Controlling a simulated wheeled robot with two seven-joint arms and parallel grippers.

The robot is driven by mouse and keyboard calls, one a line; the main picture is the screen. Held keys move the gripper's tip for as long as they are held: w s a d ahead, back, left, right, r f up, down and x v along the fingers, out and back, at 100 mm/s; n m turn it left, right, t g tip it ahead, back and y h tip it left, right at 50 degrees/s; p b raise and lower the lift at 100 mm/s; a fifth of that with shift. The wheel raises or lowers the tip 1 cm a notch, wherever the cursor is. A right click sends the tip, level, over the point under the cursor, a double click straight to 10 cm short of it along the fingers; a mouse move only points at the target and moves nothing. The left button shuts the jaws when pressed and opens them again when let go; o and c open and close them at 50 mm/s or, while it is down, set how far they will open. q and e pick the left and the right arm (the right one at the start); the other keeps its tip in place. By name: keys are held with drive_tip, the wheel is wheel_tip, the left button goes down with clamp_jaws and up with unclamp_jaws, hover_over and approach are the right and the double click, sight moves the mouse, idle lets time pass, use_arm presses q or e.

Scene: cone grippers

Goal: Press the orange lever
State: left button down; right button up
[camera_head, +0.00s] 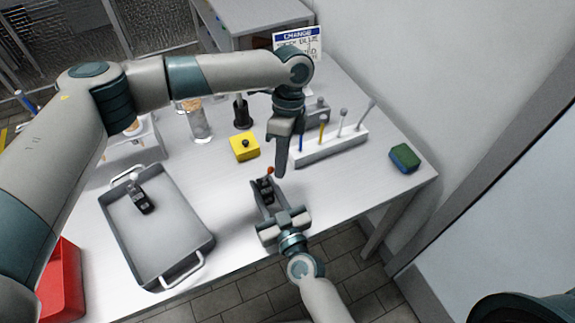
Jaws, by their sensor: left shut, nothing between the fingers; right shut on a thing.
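A small black device (265,187) with an orange-red ball-tipped lever (270,170) is over the front part of the white table. My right gripper (267,188), reaching in from the bottom, is shut on this black device, with its fingers at the device's sides. My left gripper (281,168) points down from above, its fingers shut and empty. Its tips are just right of the orange ball in the picture; I cannot tell whether they touch it.
A grey tray (180,222) on the left holds another black device (143,203). A yellow box (244,147), a glass (198,122) and a white rack (333,147) with several coloured sticks stand behind. A green-blue sponge (404,158) lies right. The right front tabletop is clear.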

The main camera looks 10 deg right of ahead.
use_arm(q)
drive_tip(key=shift+s+a+r+h, duration=0.15)
drive_tip(key=shift+a+r+h, duration=0.2)
drive_tip(key=shift+h, duration=0.35)
idle(0.6)
drive_tip(key=h, duration=0.1)
drive_tip(key=a+t+h, duration=0.1)
drive_tip(key=a+h, duration=0.1)
drive_tip(key=shift+s+a+r+m+t+h, duration=0.25)
drive_tip(key=shift+s+m+t+h, duration=0.05)
drive_tip(key=shift+s+h, duration=0.1)
drive_tip(key=a+h, duration=0.1)
drive_tip(key=h, duration=0.1)
drive_tip(key=a+t+h, duration=0.1)
drive_tip(key=h, duration=0.1)
drive_tip(key=shift+s+a, duration=0.3)
drive_tip(key=shift+s, duration=0.1)
drive_tip(key=shift+r+m+h, duration=0.1)
drive_tip(key=shift+m+h, duration=0.2)
drive_tip(key=shift+h, duration=0.1)
drive_tip(key=shift+r, duration=0.75)
